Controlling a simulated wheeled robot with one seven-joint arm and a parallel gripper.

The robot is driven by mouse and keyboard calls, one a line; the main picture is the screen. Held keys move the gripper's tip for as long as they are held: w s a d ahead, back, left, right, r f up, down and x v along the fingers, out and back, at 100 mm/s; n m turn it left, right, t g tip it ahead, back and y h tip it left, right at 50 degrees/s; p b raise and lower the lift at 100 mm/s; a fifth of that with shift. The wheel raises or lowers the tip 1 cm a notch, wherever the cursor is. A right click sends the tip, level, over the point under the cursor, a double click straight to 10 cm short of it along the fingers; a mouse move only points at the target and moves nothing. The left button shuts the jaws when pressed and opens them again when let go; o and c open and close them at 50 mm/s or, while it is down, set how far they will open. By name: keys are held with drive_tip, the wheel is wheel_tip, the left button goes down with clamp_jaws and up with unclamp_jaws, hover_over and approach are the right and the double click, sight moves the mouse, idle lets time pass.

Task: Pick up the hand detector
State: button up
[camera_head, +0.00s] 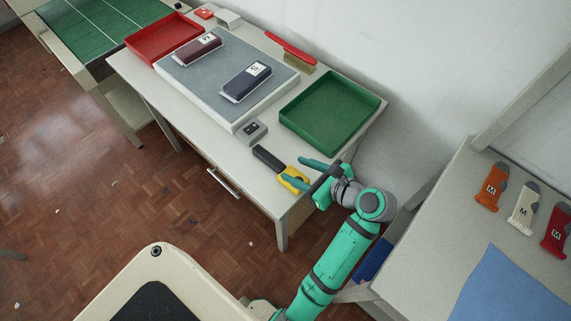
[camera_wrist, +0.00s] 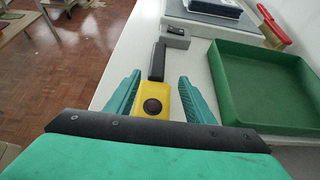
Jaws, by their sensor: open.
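The hand detector (camera_head: 292,179) lies on the white table, with a black bar-shaped part and a yellow body. In the wrist view the yellow body (camera_wrist: 155,90), with a round black button, lies between my two teal fingers, and its black part points away from me. My gripper (camera_head: 300,173) is open at the front edge of the table, its fingers on either side of the yellow body. In the wrist view my gripper (camera_wrist: 160,92) shows a gap between each finger and the detector. Whether the fingertips touch the table is unclear.
A green tray (camera_head: 330,110) stands close by on the right. A small grey box (camera_head: 251,131) sits beyond the detector. A grey mat (camera_head: 205,95) with two labelled packs, a brush (camera_head: 297,60) and a red tray (camera_head: 165,38) are farther back.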

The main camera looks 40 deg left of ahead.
sight(278, 164)
drive_tip(key=x, duration=0.3)
drive_tip(key=shift+a+f, duration=0.1)
drive_tip(key=shift+a, duration=0.05)
drive_tip(key=shift+s+f+x, duration=0.1)
drive_tip(key=shift+x, duration=1.3)
drive_tip(key=shift+s+f+x, duration=0.15)
drive_tip(key=shift+x, duration=1.2)
drive_tip(key=shift+c, duration=0.5)
clamp_jaws()
drive_tip(key=shift+r, duration=0.1)
